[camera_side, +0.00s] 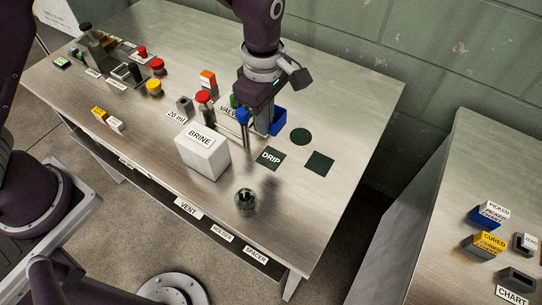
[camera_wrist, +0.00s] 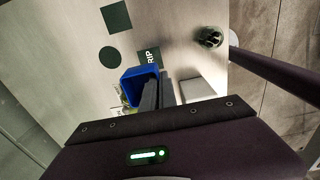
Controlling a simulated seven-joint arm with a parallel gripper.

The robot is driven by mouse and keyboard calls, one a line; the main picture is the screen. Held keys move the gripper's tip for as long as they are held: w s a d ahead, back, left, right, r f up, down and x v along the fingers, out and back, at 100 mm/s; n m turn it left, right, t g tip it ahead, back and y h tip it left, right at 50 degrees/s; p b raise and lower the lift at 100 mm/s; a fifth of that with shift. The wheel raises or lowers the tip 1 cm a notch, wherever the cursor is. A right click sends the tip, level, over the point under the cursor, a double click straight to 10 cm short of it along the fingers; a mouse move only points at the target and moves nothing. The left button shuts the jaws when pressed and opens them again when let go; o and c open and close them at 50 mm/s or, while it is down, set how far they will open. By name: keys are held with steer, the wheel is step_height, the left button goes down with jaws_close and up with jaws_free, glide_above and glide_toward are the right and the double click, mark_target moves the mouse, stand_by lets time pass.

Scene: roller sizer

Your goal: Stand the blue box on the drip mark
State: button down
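The blue box (camera_side: 279,122) is at my gripper, partly hidden behind it in the side view. In the wrist view the blue box (camera_wrist: 141,78) looks like an open-topped bin beside my fingers. My gripper (camera_side: 258,138) points down over the table. In the wrist view its grey fingers (camera_wrist: 159,94) are close together, the left one overlapping the box's edge. I cannot tell whether they grip the box wall or whether the box is lifted. A dark patch lettered DRIP (camera_side: 270,158) lies in front of the gripper, bare. It also shows in the wrist view (camera_wrist: 148,56).
A dark circle (camera_side: 300,136) and dark square (camera_side: 319,162) lie to the right, both bare. A white BRINE block (camera_side: 202,152) stands left of DRIP. A dark glassy object (camera_side: 246,202) stands in front. Red-capped (camera_side: 204,97) and blue-topped (camera_side: 242,115) items crowd the gripper's left.

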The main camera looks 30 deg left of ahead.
mark_target(266, 164)
step_height(266, 164, down, 12)
steer(key=shift+w+f, duration=0.1)
steer(key=shift+f, duration=0.05)
steer(key=shift+f, duration=0.1)
steer(key=c, duration=1.7)
jaws_free()
